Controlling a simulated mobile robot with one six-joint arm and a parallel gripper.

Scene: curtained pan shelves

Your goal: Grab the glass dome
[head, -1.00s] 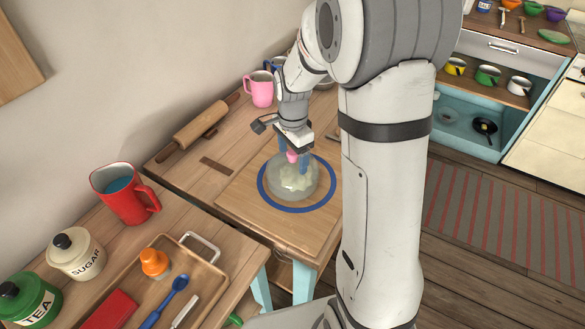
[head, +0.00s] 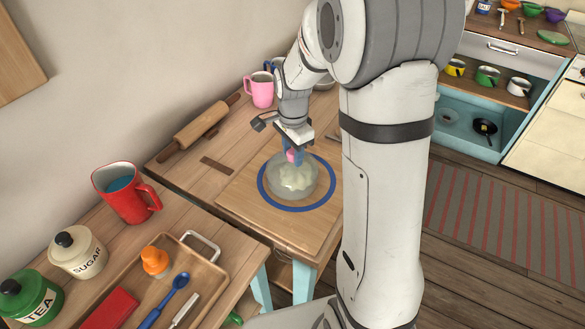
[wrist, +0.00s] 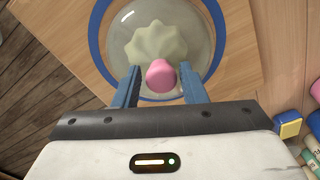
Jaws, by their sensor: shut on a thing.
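The clear glass dome (head: 309,187) is in the middle of the head view, inside a blue ring (head: 286,209) on a wooden board. A pale, fluted thing (wrist: 150,42) shows through the glass. The dome has a pink knob (head: 291,155) on top; the knob also shows in the wrist view (wrist: 160,75). My gripper (head: 294,159) points down above the dome, with its blue fingers shut on the knob, one on each side. I cannot tell whether the dome's rim touches the board; its lower edge is partly hidden in the wrist view.
A rolling pin (head: 200,124) lies behind the board, and a pink mug (head: 259,91) stands at the back. A red jug (head: 124,196) and a wooden tray (head: 213,272) are on the nearer left table. A wall runs along the left.

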